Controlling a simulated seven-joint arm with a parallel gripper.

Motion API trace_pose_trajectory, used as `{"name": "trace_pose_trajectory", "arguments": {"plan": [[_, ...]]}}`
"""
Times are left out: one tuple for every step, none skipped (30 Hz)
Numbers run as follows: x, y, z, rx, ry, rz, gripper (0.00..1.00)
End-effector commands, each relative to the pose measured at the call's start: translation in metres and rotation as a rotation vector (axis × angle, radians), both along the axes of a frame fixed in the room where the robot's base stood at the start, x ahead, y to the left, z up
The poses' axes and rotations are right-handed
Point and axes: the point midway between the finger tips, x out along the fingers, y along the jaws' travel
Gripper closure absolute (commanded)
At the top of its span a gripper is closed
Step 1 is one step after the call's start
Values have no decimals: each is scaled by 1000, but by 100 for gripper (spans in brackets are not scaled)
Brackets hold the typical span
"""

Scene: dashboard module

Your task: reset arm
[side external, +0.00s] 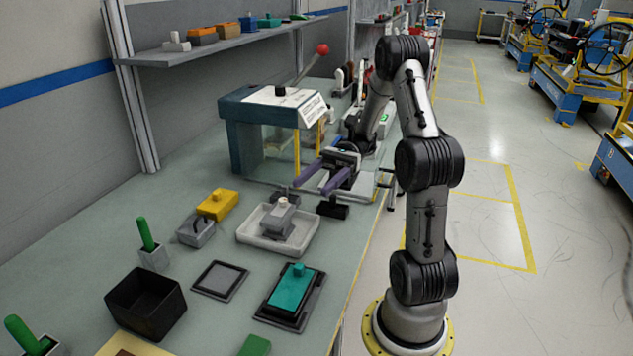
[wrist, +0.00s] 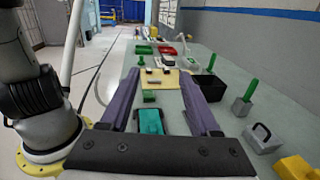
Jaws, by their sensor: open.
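My gripper (side external: 311,188) is open and empty above the bench, in front of the blue-grey press-like machine. Its two purple fingers are spread apart and point toward the left of the side view. In the wrist view my gripper (wrist: 159,74) shows both fingers reaching forward over the bench, with nothing between them. The teal block (wrist: 151,121) appears below and between the fingers there. In the side view the teal block (side external: 292,287) sits on a dark base, well apart from the gripper.
Below the gripper stands a white tray (side external: 246,237) holding a grey part. A black bin (side external: 146,302), a yellow block (side external: 217,204) and a grey square plate (side external: 219,280) stand on the bench. The machine (side external: 255,115) has a red-knobbed lever. A shelf (side external: 205,47) hangs behind.

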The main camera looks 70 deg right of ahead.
Motion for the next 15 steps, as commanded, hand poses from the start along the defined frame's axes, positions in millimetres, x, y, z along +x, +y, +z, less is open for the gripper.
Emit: {"name": "trace_pose_trajectory", "arguments": {"plan": [[0, 0, 0, 0, 0, 0, 37], [0, 0, 0, 0, 0, 0, 37], [0, 0, 0, 0, 0, 0, 37], [0, 0, 0, 0, 0, 0, 37], [0, 0, 0, 0, 0, 0, 37], [0, 0, 0, 0, 0, 0, 37], [0, 0, 0, 0, 0, 0, 37], [0, 0, 0, 0, 0, 0, 37], [0, 0, 0, 0, 0, 0, 37], [0, 0, 0, 0, 0, 0, 37], [0, 0, 0, 0, 0, 0, 37], [0, 0, 0, 0, 0, 1, 37], [0, 1, 0, 0, 0, 4, 37], [1, 2, 0, 0, 0, 10, 37], [2, 6, 1, -4, -2, 24, 37]]}}
